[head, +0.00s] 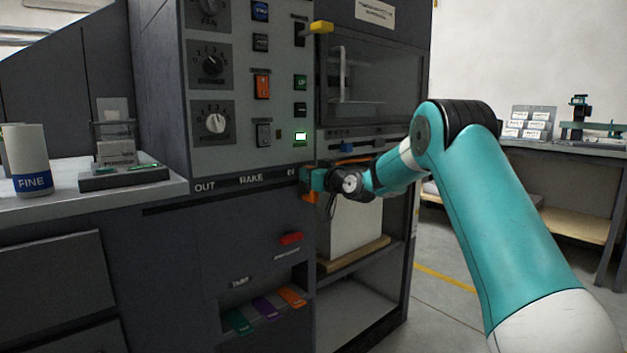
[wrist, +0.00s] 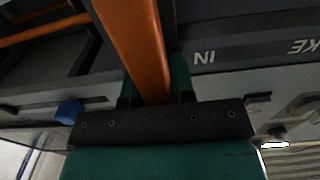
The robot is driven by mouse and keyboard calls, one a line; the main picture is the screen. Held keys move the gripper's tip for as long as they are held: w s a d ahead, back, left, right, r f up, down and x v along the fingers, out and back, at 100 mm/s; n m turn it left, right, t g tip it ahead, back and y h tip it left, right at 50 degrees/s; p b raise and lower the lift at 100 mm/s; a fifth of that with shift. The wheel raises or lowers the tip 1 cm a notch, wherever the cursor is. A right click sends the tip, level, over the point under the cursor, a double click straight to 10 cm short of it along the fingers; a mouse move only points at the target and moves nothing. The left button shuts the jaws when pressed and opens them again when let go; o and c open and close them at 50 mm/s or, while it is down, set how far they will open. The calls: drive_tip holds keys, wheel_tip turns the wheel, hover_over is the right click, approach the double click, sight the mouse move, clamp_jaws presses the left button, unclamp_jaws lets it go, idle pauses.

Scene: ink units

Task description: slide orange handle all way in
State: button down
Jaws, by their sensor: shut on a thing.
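The orange handle (wrist: 133,40) runs between the two fingers in the wrist view. In the head view a small orange part of it (head: 309,197) shows just below the fingers. My gripper (head: 306,179) is shut on the handle, at the right end of the rake slot beside the "IN" mark; it also shows in the wrist view (wrist: 155,92). The slot's strip (head: 240,183) reads OUT at left, RAKE in the middle and IN at right. The fingers hide most of the handle in the head view, and its exact seat in the slot cannot be told.
The control panel (head: 235,120) with knobs and switches stands above the slot. Below are a red handle (head: 291,238) and several coloured tabs (head: 265,306). A yellow handle (head: 321,27) sticks out above. Open shelves (head: 365,283) lie below and right of my gripper.

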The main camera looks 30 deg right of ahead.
drive_tip(key=shift+w+d, duration=0.1)
drive_tip(key=shift+d, duration=0.35)
drive_tip(key=shift+d+r, duration=0.1)
drive_tip(key=shift+d, duration=0.05)
drive_tip(key=c, duration=1)
unclamp_jaws()
drive_tip(key=shift+d, duration=0.1)
drive_tip(key=shift+o, duration=0.2)
drive_tip(key=s+d+b, duration=0.1)
drive_tip(key=s+d, duration=0.1)
drive_tip(key=s, duration=1.5)
drive_tip(key=shift+d, duration=0.4)
